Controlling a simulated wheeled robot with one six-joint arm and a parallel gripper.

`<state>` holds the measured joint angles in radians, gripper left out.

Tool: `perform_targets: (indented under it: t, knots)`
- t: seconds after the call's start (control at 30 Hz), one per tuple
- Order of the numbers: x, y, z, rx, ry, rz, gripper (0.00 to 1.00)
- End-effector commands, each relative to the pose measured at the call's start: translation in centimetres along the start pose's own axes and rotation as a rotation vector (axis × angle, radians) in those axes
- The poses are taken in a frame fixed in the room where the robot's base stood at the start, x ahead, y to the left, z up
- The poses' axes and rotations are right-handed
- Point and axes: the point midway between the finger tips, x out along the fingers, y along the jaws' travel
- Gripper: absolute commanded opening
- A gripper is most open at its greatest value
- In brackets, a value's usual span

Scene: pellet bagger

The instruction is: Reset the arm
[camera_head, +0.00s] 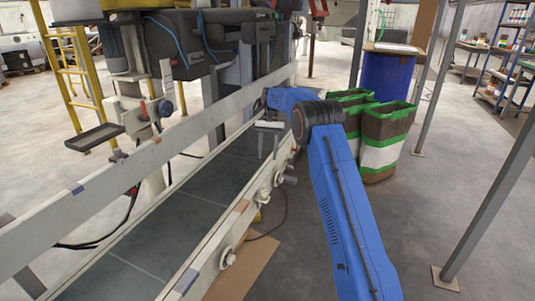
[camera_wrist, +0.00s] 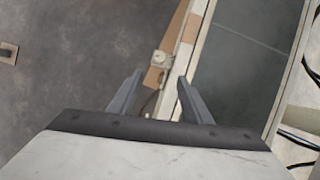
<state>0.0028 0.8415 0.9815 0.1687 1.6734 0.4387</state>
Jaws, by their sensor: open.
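My blue arm (camera_head: 345,210) reaches up from the lower right in the head view and bends left toward the conveyor. My gripper (camera_head: 267,143) hangs over the right rail side of the conveyor belt (camera_head: 180,210). In the wrist view my gripper (camera_wrist: 158,82) has its two grey fingers spread apart. Nothing is between the fingers. Below them lie the conveyor's rail (camera_wrist: 178,75) and, to the right, the dark belt.
Several green-and-white bags (camera_head: 383,138) stand on the floor right of my arm. A blue barrel (camera_head: 388,75) is behind them. A metal post (camera_head: 490,190) rises at the right. A yellow ladder (camera_head: 70,70) is at the left. The floor between the bags and the right post is clear.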

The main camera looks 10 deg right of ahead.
Motion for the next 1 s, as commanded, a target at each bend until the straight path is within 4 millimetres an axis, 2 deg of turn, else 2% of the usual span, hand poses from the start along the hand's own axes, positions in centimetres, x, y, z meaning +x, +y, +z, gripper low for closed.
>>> perform_targets:
  t: [0.13, 0.27, 0.63, 1.0]
  knots:
    - [-0.3, 0.1, 0.3, -0.002, 0.004, -0.001, 0.45]
    - [-1.7, 0.6, 1.8, -0.013, 0.025, -0.006, 0.45]
    - [-7.4, 4.1, 10.8, -0.077, 0.135, -0.026, 0.45]
    - [-10.5, 8.6, 20.6, -0.144, 0.249, -0.038, 0.45]
